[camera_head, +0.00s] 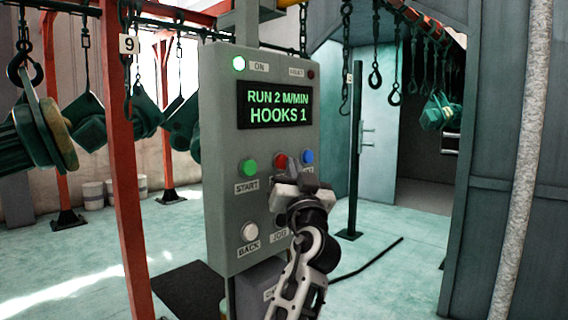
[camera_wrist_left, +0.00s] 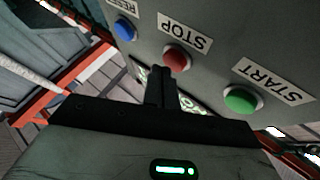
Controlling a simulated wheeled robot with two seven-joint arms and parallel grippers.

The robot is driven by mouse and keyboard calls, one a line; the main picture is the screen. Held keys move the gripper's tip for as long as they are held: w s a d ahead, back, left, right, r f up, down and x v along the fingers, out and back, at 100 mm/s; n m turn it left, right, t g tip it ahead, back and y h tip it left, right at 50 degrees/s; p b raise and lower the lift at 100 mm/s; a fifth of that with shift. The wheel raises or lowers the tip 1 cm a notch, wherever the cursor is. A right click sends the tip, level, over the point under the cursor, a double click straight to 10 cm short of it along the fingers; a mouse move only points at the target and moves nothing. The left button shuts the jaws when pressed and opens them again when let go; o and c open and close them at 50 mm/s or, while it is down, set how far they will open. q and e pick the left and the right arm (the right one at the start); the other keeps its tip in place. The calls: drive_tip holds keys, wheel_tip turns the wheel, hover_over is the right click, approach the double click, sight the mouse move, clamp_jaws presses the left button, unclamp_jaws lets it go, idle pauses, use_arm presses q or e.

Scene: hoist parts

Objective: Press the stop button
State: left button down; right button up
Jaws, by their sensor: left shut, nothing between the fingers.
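The red stop button (camera_head: 280,161) is on the grey control panel (camera_head: 222,130), between the green start button (camera_head: 249,168) and the blue button (camera_head: 308,157). My left gripper (camera_head: 296,170) is shut and empty in front of the panel, just below and right of the red button, partly hiding the STOP label. In the left wrist view, where labels appear upside down, the stop button (camera_wrist_left: 177,58) is just beyond the shut fingertips (camera_wrist_left: 158,72). I cannot tell whether they touch it. My right gripper is not in view.
A white back button (camera_head: 250,232) is lower on the panel. A red post (camera_head: 119,180) stands left; hooks (camera_head: 375,75) hang at the back.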

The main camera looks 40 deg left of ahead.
use_arm(q)
drive_tip(key=shift+a, duration=0.45)
idle(0.5)
drive_tip(key=shift+d+b, duration=0.65)
drive_tip(key=shift+d, duration=0.2)
drive_tip(key=d, duration=0.1)
drive_tip(key=d+b, duration=0.1)
drive_tip(key=d, duration=0.1)
drive_tip(key=d+b, duration=0.1)
drive_tip(key=d, duration=0.1)
drive_tip(key=shift+s, duration=0.25)
idle(0.5)
